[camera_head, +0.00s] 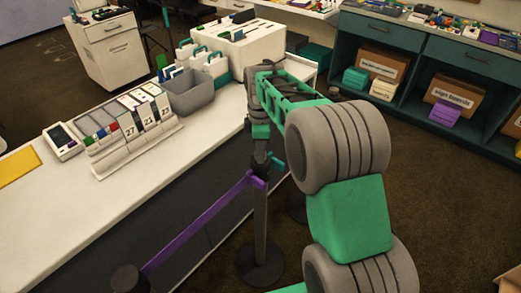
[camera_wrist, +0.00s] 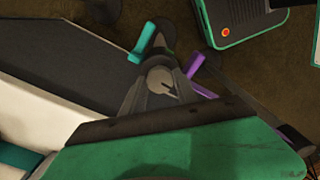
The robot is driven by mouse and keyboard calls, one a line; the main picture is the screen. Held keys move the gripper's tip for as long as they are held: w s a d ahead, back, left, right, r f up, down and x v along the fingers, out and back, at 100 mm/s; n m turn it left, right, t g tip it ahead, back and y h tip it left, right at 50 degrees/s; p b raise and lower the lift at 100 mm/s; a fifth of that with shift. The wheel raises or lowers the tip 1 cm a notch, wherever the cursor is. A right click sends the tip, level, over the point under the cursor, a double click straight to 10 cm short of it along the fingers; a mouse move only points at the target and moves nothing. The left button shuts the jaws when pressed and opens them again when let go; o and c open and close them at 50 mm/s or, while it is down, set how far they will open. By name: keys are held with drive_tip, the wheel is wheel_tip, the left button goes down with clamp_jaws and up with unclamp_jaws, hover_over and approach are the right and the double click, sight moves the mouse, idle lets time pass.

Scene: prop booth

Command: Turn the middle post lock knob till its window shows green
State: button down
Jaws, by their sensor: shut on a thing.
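The middle post (camera_head: 261,225) stands upright beside the counter, with a purple belt (camera_head: 200,225) running from it toward the front left. My gripper (camera_head: 260,148) points down over the post's top and hides it in the head view. In the wrist view my gripper (camera_wrist: 160,72) is shut on the round grey lock knob (camera_wrist: 158,80), one finger on each side. A dark pointer line shows on the knob's face. A teal belt piece (camera_wrist: 145,42) and a purple one (camera_wrist: 194,66) stick out beside the post's head. I cannot make out the lock's window or its colour.
The white counter (camera_head: 60,215) runs close along the left of the post, with a card rack (camera_head: 130,125) and grey bin (camera_head: 190,95) on it. Another dark post top (camera_head: 128,280) stands at the front left. Open floor (camera_head: 440,200) lies to the right, before the teal shelves (camera_head: 420,75).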

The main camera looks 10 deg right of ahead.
drive_tip(key=c, duration=0.9)
unclamp_jaws()
wheel_tip(320, 180, up, 8)
drive_tip(key=shift+f, duration=0.1)
